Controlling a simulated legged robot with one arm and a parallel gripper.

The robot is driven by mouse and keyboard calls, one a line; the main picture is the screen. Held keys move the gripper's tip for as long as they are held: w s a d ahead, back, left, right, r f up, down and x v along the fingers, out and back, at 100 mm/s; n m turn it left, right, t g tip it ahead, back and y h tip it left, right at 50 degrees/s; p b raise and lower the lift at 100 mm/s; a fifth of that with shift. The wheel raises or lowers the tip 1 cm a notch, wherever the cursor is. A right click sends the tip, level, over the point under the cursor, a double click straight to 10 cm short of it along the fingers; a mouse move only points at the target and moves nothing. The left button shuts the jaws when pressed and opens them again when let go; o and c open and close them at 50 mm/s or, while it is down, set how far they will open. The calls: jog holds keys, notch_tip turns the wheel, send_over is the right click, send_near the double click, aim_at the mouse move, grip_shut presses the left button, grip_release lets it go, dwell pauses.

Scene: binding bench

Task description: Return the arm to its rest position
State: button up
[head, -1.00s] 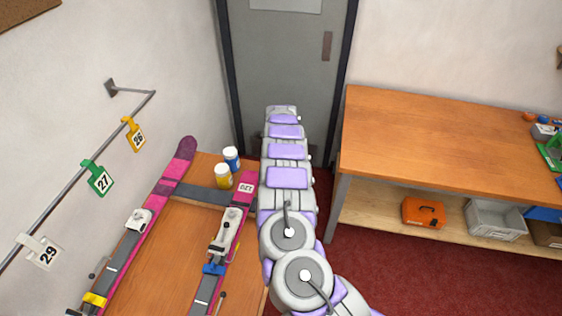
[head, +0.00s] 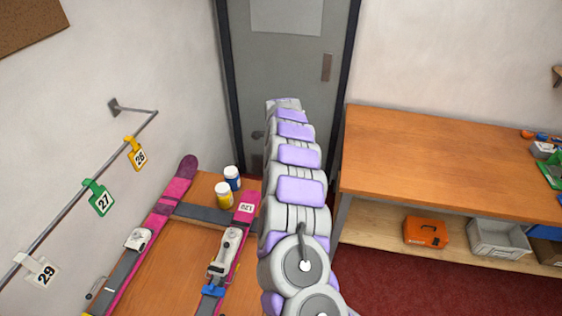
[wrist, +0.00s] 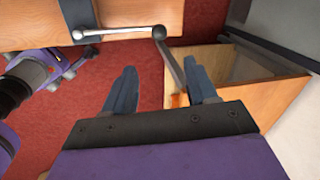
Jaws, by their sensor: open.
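My arm rises through the middle of the head view, in front of the grey door; its gripper end is not clearly shown there. In the wrist view my gripper (wrist: 162,90) has its two dark fingers spread apart with nothing between them. Beyond the fingers are red carpet and a wooden bench edge with a metal bar ending in a dark knob (wrist: 159,32).
Tags, including a green one (head: 98,198), hang from a wall rail. At right, a workbench (head: 430,155) has an orange case (head: 426,232) and grey bin (head: 497,238) on its shelf.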

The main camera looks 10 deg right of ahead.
dwell(0.3)
jog(key=s+a+r+n+g+y+b, duration=0.1)
jog(key=s+a+r+n+b, duration=0.1)
jog(key=s+a+r+n, duration=0.4)
jog(key=s+a+r+n+y+b, duration=0.1)
jog(key=s+a+r+n, duration=0.15)
jog(key=s, duration=0.55)
jog(key=s+a+r+n+g+y+b, duration=0.1)
jog(key=s+a+r+n+b, duration=0.15)
jog(key=s+r+n, duration=0.35)
jog(key=s+d+f+n+b, duration=0.1)
jog(key=s+d+n, duration=0.1)
jog(key=s, duration=1)
jog(key=s+d+f+n+g+h+b, duration=0.1)
jog(key=s+d+f+n, duration=0.1)
jog(key=s, duration=1)
jog(key=s+d+f+n+g+h+b, duration=0.1)
jog(key=s+d+f+n+b, duration=0.1)
jog(key=s, duration=1)
jog(key=shift+d+n, duration=0.15)
jog(key=shift+n, duration=0.2)
